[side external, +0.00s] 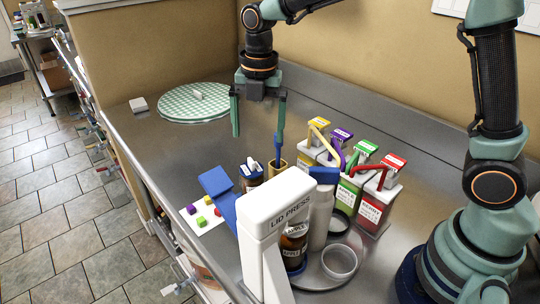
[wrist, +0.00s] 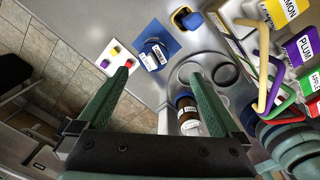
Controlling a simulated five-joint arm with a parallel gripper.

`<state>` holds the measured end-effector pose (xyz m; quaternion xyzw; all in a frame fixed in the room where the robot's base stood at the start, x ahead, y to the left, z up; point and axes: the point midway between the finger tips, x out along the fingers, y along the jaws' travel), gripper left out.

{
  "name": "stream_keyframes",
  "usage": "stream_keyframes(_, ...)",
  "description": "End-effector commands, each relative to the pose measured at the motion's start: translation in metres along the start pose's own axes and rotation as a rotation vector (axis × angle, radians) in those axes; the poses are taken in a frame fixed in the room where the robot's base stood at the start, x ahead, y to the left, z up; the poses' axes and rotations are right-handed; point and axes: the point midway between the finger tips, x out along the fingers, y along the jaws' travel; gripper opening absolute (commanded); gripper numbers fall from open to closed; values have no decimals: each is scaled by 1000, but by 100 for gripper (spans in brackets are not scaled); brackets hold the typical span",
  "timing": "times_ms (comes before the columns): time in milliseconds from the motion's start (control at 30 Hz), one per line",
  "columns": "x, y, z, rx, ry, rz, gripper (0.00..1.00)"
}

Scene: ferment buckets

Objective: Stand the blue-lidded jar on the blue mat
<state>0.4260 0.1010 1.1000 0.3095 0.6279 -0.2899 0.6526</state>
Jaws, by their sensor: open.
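The blue-lidded jar (side external: 251,180) has a dark body and white labels. It appears upright, and in the wrist view the jar (wrist: 153,55) has blue mat (wrist: 173,37) showing around it, so it looks to stand on the mat. In the side view the mat (side external: 214,181) is partly covered, and the jar's foot is hard to see. My gripper (side external: 258,132) is open and empty, fingers down, above and apart from the jar. In the wrist view the open fingers of my gripper (wrist: 158,75) spread either side of the jar, with nothing between the tips.
A white lid press (side external: 276,205) stands in front, with another brown jar (side external: 294,245) beside it. A wooden holder (side external: 278,168) is behind the jar. A card with cubes (side external: 205,215) lies left; a checked round mat (side external: 195,103) is behind.

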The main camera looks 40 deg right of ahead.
Motion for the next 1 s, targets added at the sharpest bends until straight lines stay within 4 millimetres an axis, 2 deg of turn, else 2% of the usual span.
stream_keyframes(100,-27,-24,4,307,-25,65,100)
stream_keyframes(300,-57,-70,5,880,-26,187,100)
stream_keyframes(433,-68,-100,2,1247,2,275,100)
stream_keyframes(600,-73,-136,-4,1709,78,389,100)
stream_keyframes(800,-70,-163,-10,2086,181,484,100)
stream_keyframes(1000,-67,-170,-12,2217,225,512,100)
